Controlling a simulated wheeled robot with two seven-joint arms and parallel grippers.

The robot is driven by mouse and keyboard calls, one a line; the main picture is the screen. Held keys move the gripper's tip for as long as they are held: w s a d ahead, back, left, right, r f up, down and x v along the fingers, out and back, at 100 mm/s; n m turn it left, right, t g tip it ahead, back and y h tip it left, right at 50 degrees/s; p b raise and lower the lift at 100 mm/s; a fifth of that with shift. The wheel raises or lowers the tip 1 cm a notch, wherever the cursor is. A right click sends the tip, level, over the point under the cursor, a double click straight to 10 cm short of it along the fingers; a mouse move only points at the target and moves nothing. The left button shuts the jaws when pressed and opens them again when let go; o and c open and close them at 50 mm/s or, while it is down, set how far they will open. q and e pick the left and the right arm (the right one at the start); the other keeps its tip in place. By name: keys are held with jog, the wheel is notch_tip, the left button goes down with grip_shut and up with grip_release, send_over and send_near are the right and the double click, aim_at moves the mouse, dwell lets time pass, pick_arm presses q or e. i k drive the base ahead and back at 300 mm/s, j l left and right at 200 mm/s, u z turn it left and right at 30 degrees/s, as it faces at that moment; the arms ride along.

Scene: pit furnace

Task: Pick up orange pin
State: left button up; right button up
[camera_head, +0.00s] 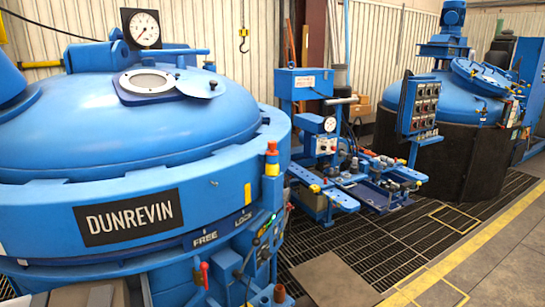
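An orange-red pin (272,152) stands upright at the right edge of the large blue furnace (150,110) in the head view. A yellow part shows just below its orange top, and its lower end is hidden in a blue bracket. A second orange-brown knob (280,293) shows low at the bottom edge of the picture. I cannot tell which of the two is the orange pin. Neither of my grippers is in view.
A red-handled lever (204,274) and valves stand below the furnace rim. Blue pump equipment (320,150) and a control panel (418,105) stand behind. A second furnace (470,95) is at the right. Floor grating (370,245) is open at lower right.

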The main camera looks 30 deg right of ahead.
aim_at(271, 144)
jog(key=i+l+z, duration=0.2)
jog(key=i, duration=0.2)
jog(key=i+l+z, duration=0.15)
jog(key=i, duration=0.3)
